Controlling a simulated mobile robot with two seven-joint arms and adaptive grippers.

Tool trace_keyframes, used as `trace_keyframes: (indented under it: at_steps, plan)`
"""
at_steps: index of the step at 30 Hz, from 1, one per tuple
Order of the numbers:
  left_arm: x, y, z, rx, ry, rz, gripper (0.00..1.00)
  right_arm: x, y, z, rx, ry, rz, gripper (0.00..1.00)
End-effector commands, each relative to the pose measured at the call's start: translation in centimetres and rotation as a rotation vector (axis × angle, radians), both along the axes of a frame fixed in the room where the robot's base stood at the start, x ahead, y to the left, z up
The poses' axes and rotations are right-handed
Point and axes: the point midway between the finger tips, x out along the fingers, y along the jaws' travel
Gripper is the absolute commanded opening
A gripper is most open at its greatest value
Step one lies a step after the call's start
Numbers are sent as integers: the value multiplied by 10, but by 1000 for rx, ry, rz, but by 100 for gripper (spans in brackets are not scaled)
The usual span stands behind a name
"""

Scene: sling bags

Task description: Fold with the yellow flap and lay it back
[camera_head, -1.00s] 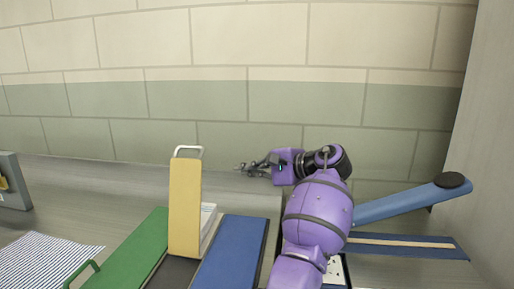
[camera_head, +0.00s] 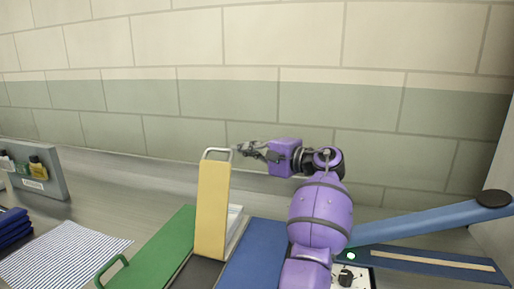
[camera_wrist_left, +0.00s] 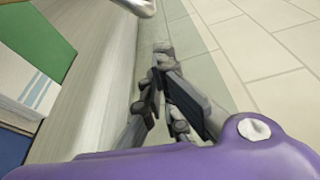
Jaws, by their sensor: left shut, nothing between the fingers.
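The yellow flap (camera_head: 212,210) stands upright on the folding board, with a pale metal handle (camera_head: 217,153) on its top edge. The board's green panel (camera_head: 158,248) lies flat on the left and its blue panel (camera_head: 250,255) flat on the right. A white cloth (camera_head: 235,217) shows partly behind the flap; it also shows with blue stripes in the left wrist view (camera_wrist_left: 38,92). My left gripper (camera_head: 241,148) is shut and empty, just right of the handle at about its height in the picture. I cannot tell whether they touch. The right gripper is not in view.
A striped cloth (camera_head: 65,252) lies at the left, near dark blue folded cloths (camera_head: 12,228). A grey rack (camera_head: 48,172) with small bottles stands at the back left. A raised blue bar (camera_head: 430,218) and a control box with a knob (camera_head: 346,276) are at the right.

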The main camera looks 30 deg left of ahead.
Motion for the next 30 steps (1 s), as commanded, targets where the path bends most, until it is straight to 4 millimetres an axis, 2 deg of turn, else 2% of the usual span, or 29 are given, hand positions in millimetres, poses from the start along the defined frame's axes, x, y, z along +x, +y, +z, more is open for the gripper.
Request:
trace_keyframes:
  at_steps: [3,9,23,30]
  plan:
    - [-14,-4,4,-1,-2,-1,0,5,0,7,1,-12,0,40]
    - [-24,-6,4,0,0,0,0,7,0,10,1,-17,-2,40]
    - [-25,-5,4,1,-2,1,0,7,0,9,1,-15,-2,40]
    - [-25,5,7,7,-30,2,0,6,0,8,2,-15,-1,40]
